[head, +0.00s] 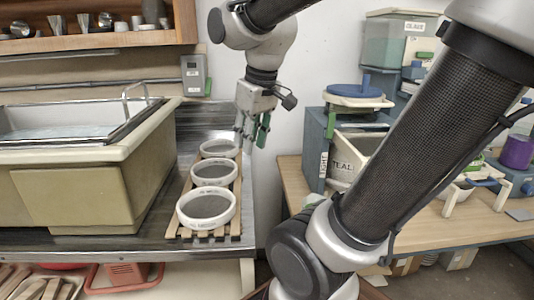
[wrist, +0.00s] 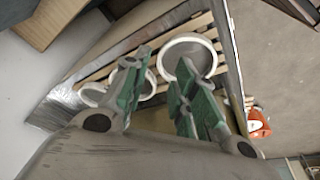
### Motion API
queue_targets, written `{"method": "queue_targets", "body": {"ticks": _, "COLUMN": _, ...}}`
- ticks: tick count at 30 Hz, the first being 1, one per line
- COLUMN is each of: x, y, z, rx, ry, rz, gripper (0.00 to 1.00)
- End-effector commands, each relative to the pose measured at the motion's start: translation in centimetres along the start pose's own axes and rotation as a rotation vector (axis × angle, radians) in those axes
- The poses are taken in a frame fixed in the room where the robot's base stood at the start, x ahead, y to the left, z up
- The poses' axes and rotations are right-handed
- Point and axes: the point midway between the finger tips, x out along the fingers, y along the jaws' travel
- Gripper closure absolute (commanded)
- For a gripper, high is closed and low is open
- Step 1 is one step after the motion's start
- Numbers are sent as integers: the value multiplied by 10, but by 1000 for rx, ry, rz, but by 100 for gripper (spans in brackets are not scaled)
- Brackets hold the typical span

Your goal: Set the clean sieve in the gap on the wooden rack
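The wooden rack (head: 233,229) lies on the dark metal counter and bears three white-rimmed sieves with grey mesh in a row. The near sieve (head: 208,209) is the largest in the head view, with the middle sieve (head: 214,173) behind it and the far sieve (head: 219,149) beyond. I cannot tell which is clean. My gripper (head: 251,138) is above the rack's far end, just right of the far sieve. The wrist view shows its green-padded fingers (wrist: 162,66) apart with nothing held. In that view a sieve (wrist: 187,57) shows beyond the fingers, which partly hide the others.
A cream sink (head: 80,190) stands left of the rack. A shelf (head: 100,42) with metal cups hangs at upper left. A white wall stands behind my gripper.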

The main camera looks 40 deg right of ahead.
Motion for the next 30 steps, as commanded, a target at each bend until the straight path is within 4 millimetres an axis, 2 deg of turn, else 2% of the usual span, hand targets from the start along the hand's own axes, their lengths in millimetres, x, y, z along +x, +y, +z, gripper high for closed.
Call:
{"method": "queue_targets", "body": {"ticks": 1, "x": -2, "y": 0, "z": 20, "rx": 38, "ry": 31, "rz": 6, "gripper": 72}}
{"method": "queue_targets", "body": {"ticks": 3, "x": -2, "y": -1, "z": 40, "rx": 86, "ry": 59, "rz": 10, "gripper": 72}}
{"method": "queue_targets", "body": {"ticks": 8, "x": 2, "y": -3, "z": 65, "rx": 147, "ry": 96, "rz": 14, "gripper": 72}}
{"method": "queue_targets", "body": {"ticks": 30, "x": 2, "y": -3, "z": 68, "rx": 155, "ry": 100, "rz": 14, "gripper": 72}}
